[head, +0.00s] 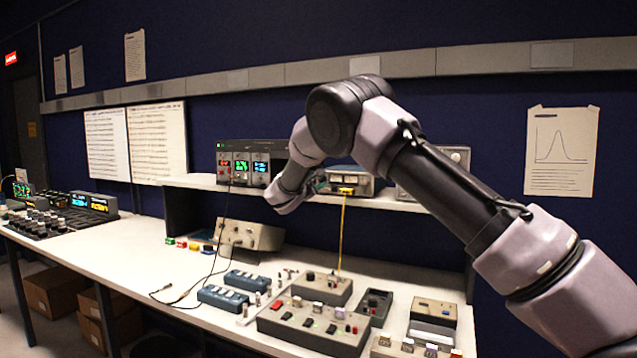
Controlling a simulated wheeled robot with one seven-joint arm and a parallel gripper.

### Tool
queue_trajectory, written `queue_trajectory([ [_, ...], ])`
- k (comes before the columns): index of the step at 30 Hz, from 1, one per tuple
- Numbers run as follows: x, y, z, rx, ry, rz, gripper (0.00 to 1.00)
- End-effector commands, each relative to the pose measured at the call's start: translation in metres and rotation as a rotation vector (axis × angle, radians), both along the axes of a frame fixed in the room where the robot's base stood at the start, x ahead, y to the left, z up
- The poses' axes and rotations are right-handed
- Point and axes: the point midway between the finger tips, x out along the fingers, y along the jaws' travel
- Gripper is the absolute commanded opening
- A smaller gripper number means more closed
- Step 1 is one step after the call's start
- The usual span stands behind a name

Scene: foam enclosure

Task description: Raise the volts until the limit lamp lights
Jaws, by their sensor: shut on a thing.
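A grey bench instrument (365,183) with a pale front stands on the shelf, partly behind my arm. A dark unit with red, green and blue displays (244,167) stands on the shelf to the left of my wrist. Its digits are too small to read. I cannot make out a limit lamp or its state. A yellow lead (342,235) hangs from a yellow plug in front of the grey instrument.
Another grey instrument (459,159) stands on the shelf behind my arm. A beige box (250,234) sits under the shelf. Switch boxes (312,328) and blue blocks (222,298) crowd the bench front. The bench (120,250) is clear left of centre.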

Motion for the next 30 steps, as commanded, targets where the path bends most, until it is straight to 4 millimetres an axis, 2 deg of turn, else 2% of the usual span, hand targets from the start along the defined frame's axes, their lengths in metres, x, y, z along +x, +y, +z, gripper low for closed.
queue_trajectory([
  [5,0.0,0.0,-0.001,-0.001,0.001,-0.001,0.0],
  [6,0.0,0.0,-0.001,-0.001,0.001,-0.001,0.39],
  [8,0.0,0.0,-0.001,-0.001,0.001,-0.001,0.61],
  [20,-0.006,0.003,0.0,-0.002,0.001,0.001,0.61],
  [23,-0.018,0.008,0.0,0.0,0.002,0.003,0.61],
  [30,-0.064,0.023,-0.001,-0.002,0.001,0.002,0.61],
])
